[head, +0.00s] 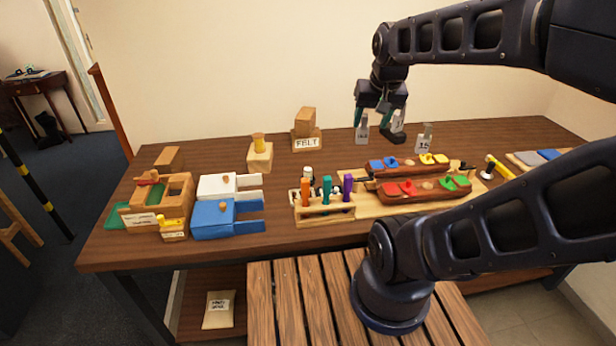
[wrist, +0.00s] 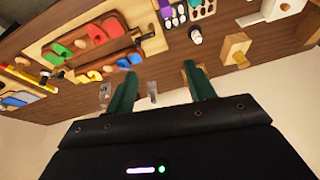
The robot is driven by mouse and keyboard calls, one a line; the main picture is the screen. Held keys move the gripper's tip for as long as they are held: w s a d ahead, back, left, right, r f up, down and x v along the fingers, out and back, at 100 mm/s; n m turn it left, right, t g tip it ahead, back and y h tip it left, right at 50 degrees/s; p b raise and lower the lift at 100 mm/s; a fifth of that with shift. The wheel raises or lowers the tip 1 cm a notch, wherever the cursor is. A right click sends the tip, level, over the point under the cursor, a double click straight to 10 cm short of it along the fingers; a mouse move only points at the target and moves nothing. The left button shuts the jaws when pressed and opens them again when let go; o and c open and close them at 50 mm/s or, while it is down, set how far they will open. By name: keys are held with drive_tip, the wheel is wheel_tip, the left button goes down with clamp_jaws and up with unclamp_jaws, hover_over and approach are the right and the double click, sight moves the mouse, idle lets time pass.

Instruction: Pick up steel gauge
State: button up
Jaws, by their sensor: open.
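Several small grey upright gauges with white labels stand at the back of the table. One steel gauge (head: 362,134) is just below my gripper (head: 370,113), another (head: 398,122) is just to its right, and a third (head: 424,138), marked 15, is farther right. My gripper is open and empty, its two green fingers apart. In the wrist view, one grey gauge (wrist: 152,92) shows between the fingers of my gripper (wrist: 160,76). Another gauge (wrist: 104,94) lies left of the left finger. I cannot tell how deep the fingers are relative to them.
A wooden board (head: 368,209) with red and brown trays is in front of the gauges. A tool rack (head: 325,217), blue box (head: 214,220) and FELT block (head: 306,143) stand to the left. The back table strip between the FELT block and gauges is clear.

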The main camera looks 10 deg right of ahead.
drive_tip(key=w+a+f+m+g, duration=0.1)
drive_tip(key=w+a+f+m, duration=0.25)
drive_tip(key=w, duration=0.35)
drive_tip(key=w+a+f+m+g, duration=0.1)
drive_tip(key=w+a+f+m, duration=0.1)
drive_tip(key=w+f+m, duration=0.3)
drive_tip(key=m+g, duration=0.2)
drive_tip(key=m, duration=0.4)
hover_over(308, 169)
wheel_tip(308, 169, down, 13)
drive_tip(key=shift+r, duration=0.15)
drive_tip(key=shift+f, duration=5.1)
clamp_jaws()
drive_tip(key=shift+r, duration=0.15)
